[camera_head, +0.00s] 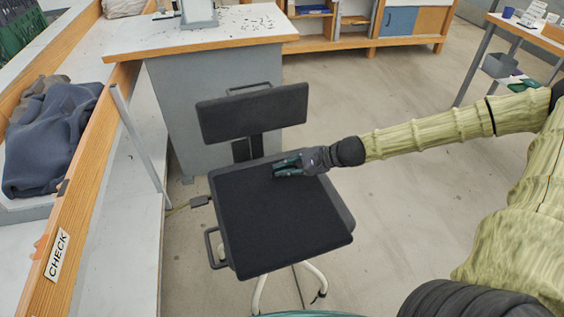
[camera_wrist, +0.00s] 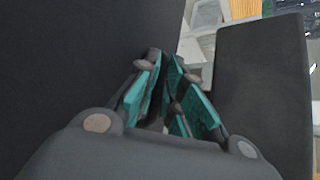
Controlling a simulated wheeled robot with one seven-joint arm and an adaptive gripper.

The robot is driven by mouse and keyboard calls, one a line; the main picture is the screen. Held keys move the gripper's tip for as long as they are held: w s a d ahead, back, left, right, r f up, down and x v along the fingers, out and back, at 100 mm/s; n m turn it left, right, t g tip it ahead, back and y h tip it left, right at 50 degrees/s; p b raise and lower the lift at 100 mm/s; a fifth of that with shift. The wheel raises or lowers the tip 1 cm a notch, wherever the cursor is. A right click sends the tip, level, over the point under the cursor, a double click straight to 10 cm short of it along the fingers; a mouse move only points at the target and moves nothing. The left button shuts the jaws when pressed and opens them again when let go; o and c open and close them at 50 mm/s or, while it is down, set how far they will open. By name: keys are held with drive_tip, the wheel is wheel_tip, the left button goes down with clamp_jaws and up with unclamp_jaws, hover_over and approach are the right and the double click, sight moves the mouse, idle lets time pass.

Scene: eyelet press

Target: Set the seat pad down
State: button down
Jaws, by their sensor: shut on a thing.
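The seat pad (camera_head: 280,215) is a black square on the office chair's seat, in front of the chair's backrest (camera_head: 250,112). It looks about level; I cannot tell whether its whole underside touches the seat. My gripper (camera_head: 287,168) is at the pad's rear part, near the backrest, with its teal fingers shut on the pad. In the wrist view the gripper (camera_wrist: 170,95) has its fingers close together, the dark pad (camera_wrist: 70,60) fills the left and the backrest (camera_wrist: 262,95) stands at the right. The exact grip spot is hidden by the fingers.
A grey workbench (camera_head: 215,110) with a wood-edged top stands behind the chair. A long bench with a CHECK label (camera_head: 58,254) and a dark cloth (camera_head: 50,135) runs along the left. A metal cart (camera_head: 500,65) is at the back right. The floor right of the chair is clear.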

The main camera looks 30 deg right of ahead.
sight(285, 157)
drive_tip(key=w+d, duration=0.1)
drive_tip(key=w, duration=0.1)
drive_tip(key=w+d, duration=0.1)
drive_tip(key=w, duration=0.2)
drive_tip(key=w+d, duration=0.2)
drive_tip(key=w, duration=0.1)
drive_tip(key=shift+f, duration=0.4)
drive_tip(key=shift+w+f+b, duration=0.1)
drive_tip(key=shift+f+b, duration=0.35)
drive_tip(key=shift+f, duration=1.3)
drive_tip(key=c, duration=1.5)
unclamp_jaws()
drive_tip(key=shift+r, duration=0.1)
drive_tip(key=shift+p+v, duration=0.8)
drive_tip(key=shift+v, duration=1.35)
drive_tip(key=shift+p+v, duration=1.25)
drive_tip(key=shift+v, duration=1.8)
drive_tip(key=shift+s+d+r+p, duration=0.3)
drive_tip(key=shift+s+d, duration=0.15)
drive_tip(key=shift+d, duration=0.1)
